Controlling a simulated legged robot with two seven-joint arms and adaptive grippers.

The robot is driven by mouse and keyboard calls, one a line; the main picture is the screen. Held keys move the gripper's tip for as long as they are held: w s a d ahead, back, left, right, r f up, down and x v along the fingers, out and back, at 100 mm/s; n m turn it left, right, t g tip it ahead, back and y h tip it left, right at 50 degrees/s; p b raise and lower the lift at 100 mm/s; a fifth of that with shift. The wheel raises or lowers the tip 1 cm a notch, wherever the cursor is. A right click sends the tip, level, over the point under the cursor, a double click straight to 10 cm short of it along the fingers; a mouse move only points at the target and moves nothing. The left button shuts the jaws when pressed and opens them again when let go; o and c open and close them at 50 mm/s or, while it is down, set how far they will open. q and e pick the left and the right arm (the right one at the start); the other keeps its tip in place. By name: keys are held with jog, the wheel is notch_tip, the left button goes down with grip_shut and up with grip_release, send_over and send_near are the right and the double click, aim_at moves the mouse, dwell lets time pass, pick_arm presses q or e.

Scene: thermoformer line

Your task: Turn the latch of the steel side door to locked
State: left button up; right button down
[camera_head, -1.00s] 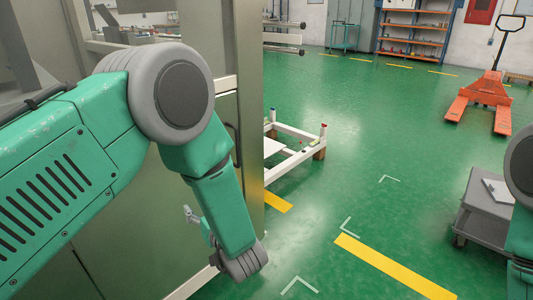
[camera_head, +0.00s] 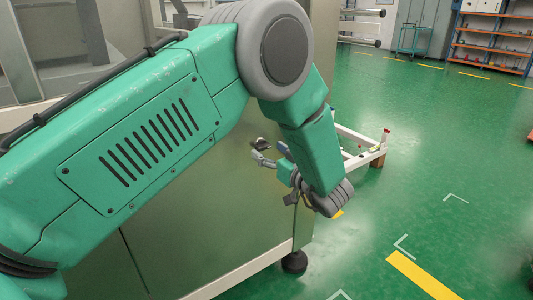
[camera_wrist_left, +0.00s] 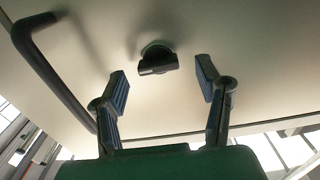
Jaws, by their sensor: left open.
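The steel side door (camera_head: 190,225) is a plain grey-beige panel, and it fills much of the left wrist view (camera_wrist_left: 240,45). Its dark latch (camera_wrist_left: 157,62) has a round base with a short bar lying roughly crosswise in that view. In the head view a small dark part that looks like the latch (camera_head: 260,142) shows just beyond the fingers. My left gripper (camera_head: 270,156) is open and empty, facing the door. In the left wrist view its two blue-padded fingers (camera_wrist_left: 162,88) stand to either side below the latch, apart from it. My right gripper is out of view.
A dark bar handle (camera_wrist_left: 48,70) is on the door left of the latch in the wrist view. A low white frame (camera_head: 360,145) stands beyond the machine's corner. A black machine foot (camera_head: 294,262) is below. Green floor to the right is largely clear.

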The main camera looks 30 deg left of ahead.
pick_arm(q)
jog(key=shift+w+a+f, duration=0.1)
jog(key=shift+w+a, duration=0.15)
jog(key=shift+a, duration=0.35)
jog(key=shift+w+a, duration=0.15)
jog(key=shift+a, duration=0.05)
jog(key=shift+w, duration=0.1)
jog(key=shift+d+r, duration=0.2)
jog(key=shift+r, duration=0.1)
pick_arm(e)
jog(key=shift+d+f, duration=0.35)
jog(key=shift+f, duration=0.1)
pick_arm(q)
jog(key=shift+a, duration=0.25)
jog(key=c, duration=1.2)
jog(key=shift+o, duration=0.2)
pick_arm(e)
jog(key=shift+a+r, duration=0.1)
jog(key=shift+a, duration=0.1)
